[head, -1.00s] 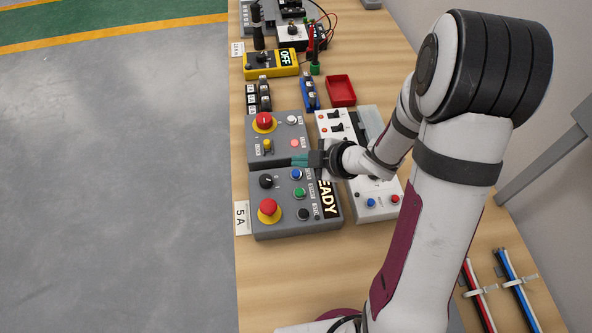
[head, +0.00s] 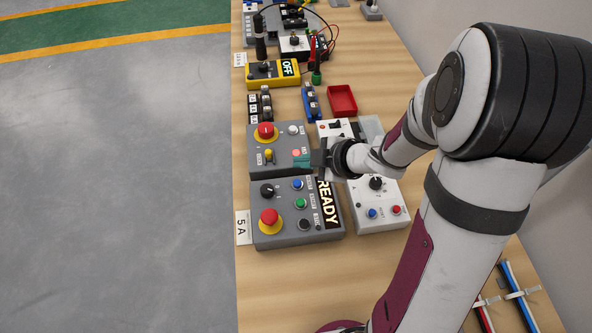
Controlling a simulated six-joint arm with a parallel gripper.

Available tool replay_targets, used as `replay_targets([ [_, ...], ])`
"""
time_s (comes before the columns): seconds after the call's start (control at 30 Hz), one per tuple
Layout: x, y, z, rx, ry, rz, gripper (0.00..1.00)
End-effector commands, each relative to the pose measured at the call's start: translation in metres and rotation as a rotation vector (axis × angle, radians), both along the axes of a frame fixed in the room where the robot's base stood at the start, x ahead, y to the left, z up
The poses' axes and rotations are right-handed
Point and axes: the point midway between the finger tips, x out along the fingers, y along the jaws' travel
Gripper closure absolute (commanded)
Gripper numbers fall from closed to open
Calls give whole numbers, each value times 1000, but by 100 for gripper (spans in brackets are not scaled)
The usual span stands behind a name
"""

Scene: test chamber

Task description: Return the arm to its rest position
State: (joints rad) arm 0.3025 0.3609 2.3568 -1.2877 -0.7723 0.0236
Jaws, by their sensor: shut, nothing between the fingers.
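My gripper (head: 302,161) is shut and empty, with teal fingertips pointing left. In the head view it shows over the right side of the upper grey control box (head: 262,160), near that box's pinkish lamp. I cannot tell how high above the box it is. My arm reaches in from the right and is bent at the elbow, hiding part of the white panel behind it.
A lower grey box (head: 272,236) with a red mushroom button and a "READY" display stands nearest. A white panel (head: 361,210) is beside it. A red tray (head: 342,99) and a yellow meter (head: 272,75) are further back. The wooden bench (head: 283,287) is bare in front.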

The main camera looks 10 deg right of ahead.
Motion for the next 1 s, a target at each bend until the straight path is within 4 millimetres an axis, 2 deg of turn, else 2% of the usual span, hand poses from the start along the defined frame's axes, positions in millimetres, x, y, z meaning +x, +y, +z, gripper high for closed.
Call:
replay_targets([
  [0.17, 3, -4, 2, -9, -2, -29, 100],
  [0.27, 15, -35, 21, -71, 2, -270, 100],
  [0.3, 15, -57, 35, -95, 13, -446, 100],
  [0.37, -2, -89, 56, -101, 61, -752, 100],
  [0.4, -25, -105, 67, -78, 119, -959, 100],
  [0.47, -72, -111, 75, -10, 247, -1241, 100],
  [0.5, -107, -104, 76, 49, 357, -1400, 100],
  [0.53, -133, -93, 76, 96, 450, -1501, 100],
  [0.6, -183, -60, 76, 196, 667, -1664, 100],
  [0.7, -229, -19, 81, 286, 906, -1766, 100],
  [0.83, -254, 8, 87, 329, 1058, -1802, 100],
  [1.0, -257, 11, 88, 332, 1078, -1807, 100],
])
